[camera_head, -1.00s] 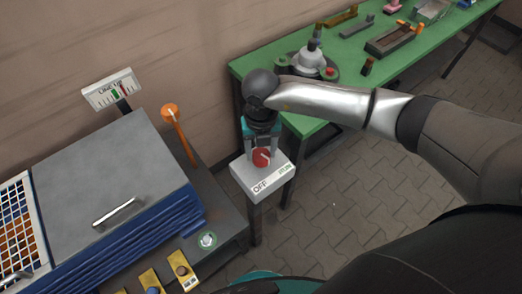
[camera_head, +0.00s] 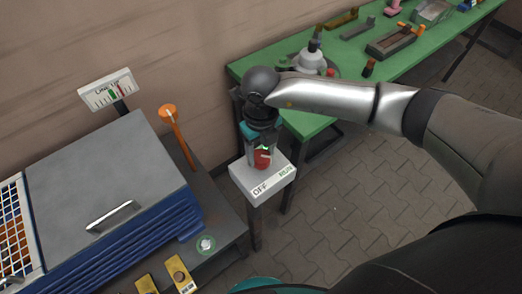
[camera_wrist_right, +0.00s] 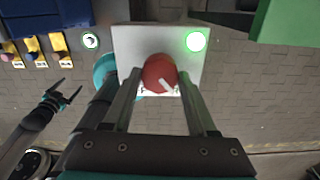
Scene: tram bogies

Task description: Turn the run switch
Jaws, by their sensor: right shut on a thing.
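The run switch is a white box (camera_head: 250,182) on a post, with OFF and RUN labels on its front edge. Its red knob (camera_head: 263,158) carries a white pointer mark. My right gripper (camera_head: 262,157) comes down from above and is shut on the knob. In the right wrist view the knob (camera_wrist_right: 159,74) sits between the two fingers, its white mark slanting to the lower right. A round green lamp (camera_wrist_right: 195,41) on the box glows. My left gripper (camera_wrist_right: 65,95) shows at the left of the wrist view, fingers apart and empty.
A green workbench (camera_head: 310,125) with several parts stands behind and right of the switch. A grey-topped blue machine (camera_head: 100,180), an orange lever (camera_head: 178,135) and a gauge sign (camera_head: 107,90) are to the left. The paved floor at right is clear.

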